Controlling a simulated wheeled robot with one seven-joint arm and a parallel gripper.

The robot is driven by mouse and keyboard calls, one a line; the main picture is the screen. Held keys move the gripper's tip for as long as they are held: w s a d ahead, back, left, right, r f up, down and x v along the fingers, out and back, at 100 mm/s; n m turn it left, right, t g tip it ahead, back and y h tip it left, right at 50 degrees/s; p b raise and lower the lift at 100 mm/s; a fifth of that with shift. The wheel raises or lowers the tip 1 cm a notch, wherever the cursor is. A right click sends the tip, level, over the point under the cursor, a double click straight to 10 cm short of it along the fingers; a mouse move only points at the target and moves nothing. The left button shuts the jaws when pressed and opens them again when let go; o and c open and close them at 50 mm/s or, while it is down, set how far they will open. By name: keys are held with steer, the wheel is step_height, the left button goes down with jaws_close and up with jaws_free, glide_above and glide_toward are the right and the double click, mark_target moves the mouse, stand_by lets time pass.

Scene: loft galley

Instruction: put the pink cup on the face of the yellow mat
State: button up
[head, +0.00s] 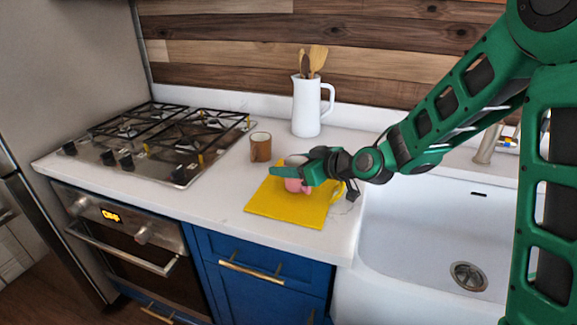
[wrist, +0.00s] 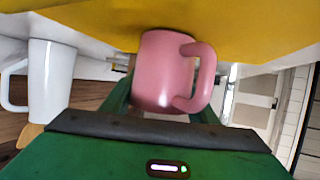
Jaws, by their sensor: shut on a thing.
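The pink cup (head: 296,186) is over the yellow mat (head: 285,213), which lies flat on the white counter near its front edge. My gripper (head: 291,177) is shut on the cup and hides part of it. In the wrist view the pink cup (wrist: 165,72) sits between my fingers, its handle on the right side. One end of the cup meets the yellow mat (wrist: 250,25) in that picture. I cannot tell whether the cup touches the mat or hangs just above it.
A white pitcher (head: 306,106) with wooden utensils stands near the back wall. A gas hob (head: 150,140) is at the left, and a white sink (head: 420,245) is at the right.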

steer(key=shift+f, duration=0.1)
steer(key=o, duration=1.2)
steer(key=shift+d, duration=0.1)
steer(key=v, duration=1.2)
